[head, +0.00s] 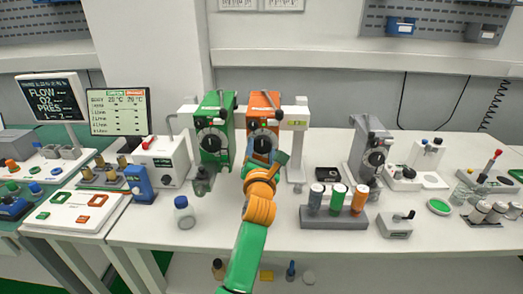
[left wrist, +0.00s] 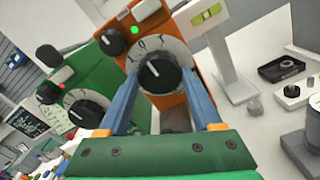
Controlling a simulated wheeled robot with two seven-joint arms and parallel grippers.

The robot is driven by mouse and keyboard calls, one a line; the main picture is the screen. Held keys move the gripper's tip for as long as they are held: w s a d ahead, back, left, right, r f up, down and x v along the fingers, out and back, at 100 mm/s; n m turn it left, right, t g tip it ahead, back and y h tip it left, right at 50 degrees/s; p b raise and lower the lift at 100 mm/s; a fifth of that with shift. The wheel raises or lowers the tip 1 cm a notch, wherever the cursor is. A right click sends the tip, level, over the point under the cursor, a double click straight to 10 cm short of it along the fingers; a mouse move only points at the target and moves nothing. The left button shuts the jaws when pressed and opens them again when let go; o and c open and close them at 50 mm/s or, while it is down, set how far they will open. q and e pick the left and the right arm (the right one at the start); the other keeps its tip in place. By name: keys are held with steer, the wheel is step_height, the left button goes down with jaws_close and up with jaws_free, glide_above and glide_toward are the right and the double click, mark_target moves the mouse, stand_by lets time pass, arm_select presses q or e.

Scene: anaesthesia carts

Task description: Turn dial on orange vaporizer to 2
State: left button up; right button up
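The orange vaporizer (head: 264,101) hangs on a white rail at the centre back, beside the green vaporizer (head: 212,104). The orange one also shows in the left wrist view (left wrist: 172,105). Its black dial (left wrist: 158,73) has a white pointer line and sits on a white numbered plate; the setting is too small to read surely. A green light glows above the dial. My left gripper (left wrist: 162,84) is open, its two blue fingers on either side of the dial; I cannot tell if they touch it. In the head view the left gripper (head: 264,154) hides the vaporizer's lower part.
The green vaporizer, with a red light, stands close on the left. A white post (head: 296,150) is close on the right. A grey vaporizer (head: 371,150) and a rack of coloured cylinders (head: 334,216) stand farther right.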

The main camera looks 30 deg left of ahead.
arm_select(q)
steer(key=c, duration=0.7)
steer(key=shift+n, duration=0.3)
steer(key=n, duration=0.2)
steer(key=shift+n, duration=0.4)
steer(key=n, duration=0.3)
steer(key=shift+d+f+h+b, duration=0.1)
steer(key=shift+h+b, duration=0.2)
steer(key=shift+b, duration=0.05)
steer(key=n+b, duration=0.1)
steer(key=n, duration=0.2)
steer(key=shift+w+n+t, duration=0.1)
steer(key=shift+n+t, duration=0.2)
steer(key=shift+n, duration=0.1)
steer(key=shift+n+b, duration=1.2)
steer(key=shift+n, duration=0.6)
